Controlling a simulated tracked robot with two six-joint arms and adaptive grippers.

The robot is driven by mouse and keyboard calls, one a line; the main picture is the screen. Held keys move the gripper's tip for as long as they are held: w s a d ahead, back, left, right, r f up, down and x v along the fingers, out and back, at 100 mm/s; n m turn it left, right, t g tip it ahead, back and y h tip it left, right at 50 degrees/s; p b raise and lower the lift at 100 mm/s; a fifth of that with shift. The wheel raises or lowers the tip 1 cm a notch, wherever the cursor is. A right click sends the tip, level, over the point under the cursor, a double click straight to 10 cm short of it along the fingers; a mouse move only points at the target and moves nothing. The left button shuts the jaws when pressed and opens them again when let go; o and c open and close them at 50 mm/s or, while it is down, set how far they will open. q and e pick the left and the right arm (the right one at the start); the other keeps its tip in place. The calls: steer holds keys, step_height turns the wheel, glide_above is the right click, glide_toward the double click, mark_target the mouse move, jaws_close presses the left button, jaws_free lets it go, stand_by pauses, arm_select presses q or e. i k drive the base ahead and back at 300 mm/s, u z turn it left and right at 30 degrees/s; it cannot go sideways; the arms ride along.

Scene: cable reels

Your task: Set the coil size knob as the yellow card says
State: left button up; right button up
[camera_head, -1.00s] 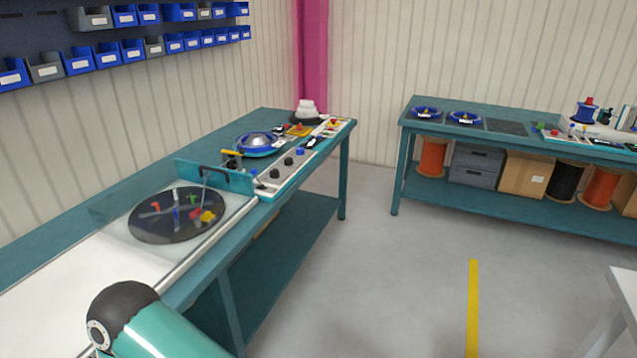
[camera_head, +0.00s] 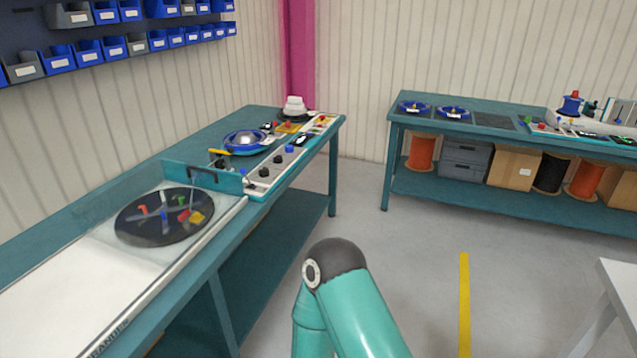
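A pale control panel (camera_head: 258,187) runs along the front edge of the left teal bench. It carries dark knobs, one nearer (camera_head: 264,172) and one farther (camera_head: 278,159), and a blue knob or button (camera_head: 290,148). I cannot tell which is the coil size knob, and no pointer or scale marking is legible. A yellow patch (camera_head: 289,127) lies farther back on the bench; it is too small to tell whether it is the yellow card. A teal link of one of my arms shows at bottom centre. Neither gripper is in view.
A second bench (camera_head: 393,116) stands at the right. The grey floor between is clear.

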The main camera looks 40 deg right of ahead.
mark_target(264, 173)
steer(key=u, duration=0.35)
steer(key=i, duration=0.15)
steer(key=z, duration=1.2)
steer(key=k, duration=0.9)
steer(key=z, duration=0.2)
steer(key=i, duration=0.9)
steer(key=u, duration=0.2)
steer(key=k, duration=0.95)
steer(key=z, duration=0.15)
steer(key=i, duration=0.55)
